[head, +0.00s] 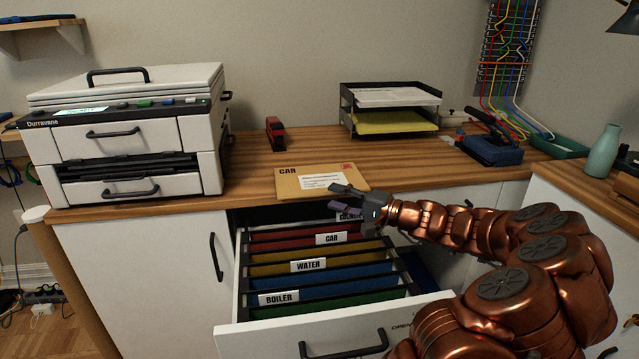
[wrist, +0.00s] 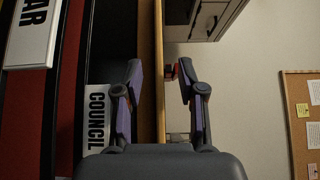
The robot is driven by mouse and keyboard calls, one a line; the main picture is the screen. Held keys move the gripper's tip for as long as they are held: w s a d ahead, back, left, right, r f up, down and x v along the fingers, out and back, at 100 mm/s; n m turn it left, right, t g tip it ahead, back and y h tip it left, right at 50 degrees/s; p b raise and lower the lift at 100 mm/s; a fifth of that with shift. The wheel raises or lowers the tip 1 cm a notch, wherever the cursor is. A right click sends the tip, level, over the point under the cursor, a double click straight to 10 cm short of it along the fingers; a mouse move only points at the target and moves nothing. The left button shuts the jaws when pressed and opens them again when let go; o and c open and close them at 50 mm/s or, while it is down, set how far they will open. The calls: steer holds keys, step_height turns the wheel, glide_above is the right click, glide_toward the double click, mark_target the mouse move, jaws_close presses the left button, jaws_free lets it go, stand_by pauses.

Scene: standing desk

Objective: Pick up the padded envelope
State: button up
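The padded envelope (head: 290,184) is tan, with a white label, a red stamp and the word CAR. It lies flat on the wooden desk at the front edge, above the open drawer. My gripper (head: 343,197) is at its front right part, one finger above the level of the desktop edge and one below. In the wrist view my gripper (wrist: 159,70) is open, with a thin tan strip (wrist: 159,40) running between the fingers. I cannot tell whether that strip is envelope or desk edge. The fingers hide part of the envelope's right side.
The open file drawer (head: 345,338) with coloured folders and tabs lies below my gripper. A printer (head: 130,135) stands left, a paper tray (head: 391,108) behind, and a red stapler (head: 275,133) on the desk. A blue hole punch (head: 490,150) is at right.

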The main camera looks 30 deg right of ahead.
mark_target(328, 195)
steer(key=shift+x, duration=1.5)
jaws_close()
